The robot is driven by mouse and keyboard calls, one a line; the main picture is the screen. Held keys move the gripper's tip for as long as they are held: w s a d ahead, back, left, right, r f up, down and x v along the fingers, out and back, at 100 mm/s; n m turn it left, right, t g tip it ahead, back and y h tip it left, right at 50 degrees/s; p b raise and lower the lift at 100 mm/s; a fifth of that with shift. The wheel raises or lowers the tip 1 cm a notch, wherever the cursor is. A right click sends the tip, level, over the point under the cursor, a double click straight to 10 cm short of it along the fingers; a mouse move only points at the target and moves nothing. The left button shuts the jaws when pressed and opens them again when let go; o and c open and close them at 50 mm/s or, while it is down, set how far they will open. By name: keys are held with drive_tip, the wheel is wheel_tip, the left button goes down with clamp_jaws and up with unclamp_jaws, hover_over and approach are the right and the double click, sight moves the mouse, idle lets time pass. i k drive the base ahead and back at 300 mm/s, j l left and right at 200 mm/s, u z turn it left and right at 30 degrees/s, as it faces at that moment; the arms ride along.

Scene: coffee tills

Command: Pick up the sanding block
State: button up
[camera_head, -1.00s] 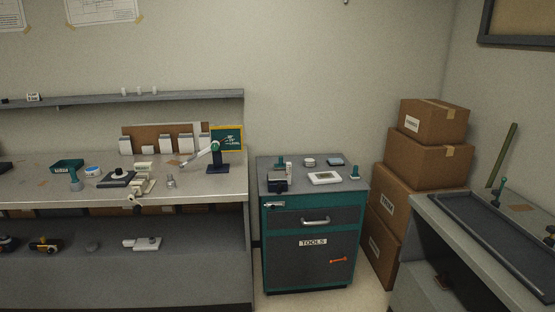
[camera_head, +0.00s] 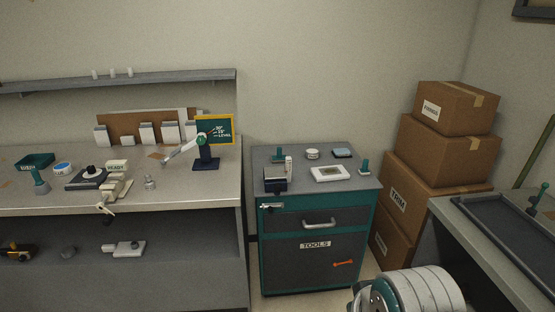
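I cannot tell for sure which item is the sanding block. A small flat dark block with a bluish top (camera_head: 342,153) lies at the back right of the tool cabinet's top and could be it. Two teal-handled tools (camera_head: 364,167) (camera_head: 278,157) stand on the same top, one at the right edge and one at the left. A rounded white and teal part of my arm shows at the bottom right, in front of the cabinet. My gripper's fingers are not in view.
The tool cabinet (camera_head: 314,222) also carries a white framed tray (camera_head: 330,173), a round tin (camera_head: 312,154) and a dark device (camera_head: 275,183). A cluttered bench (camera_head: 210,190) stands left. Stacked boxes (camera_head: 450,150) and a grey tray (camera_head: 500,232) on another bench are at right.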

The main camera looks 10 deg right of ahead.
sight(279, 158)
drive_tip(key=i+l, duration=0.15)
drive_tip(key=i, duration=0.4)
drive_tip(key=i+l, duration=0.2)
drive_tip(key=i, duration=0.3)
drive_tip(key=i+l, duration=0.15)
drive_tip(key=i, duration=0.4)
drive_tip(key=i+l, duration=0.15)
drive_tip(key=i, duration=0.4)
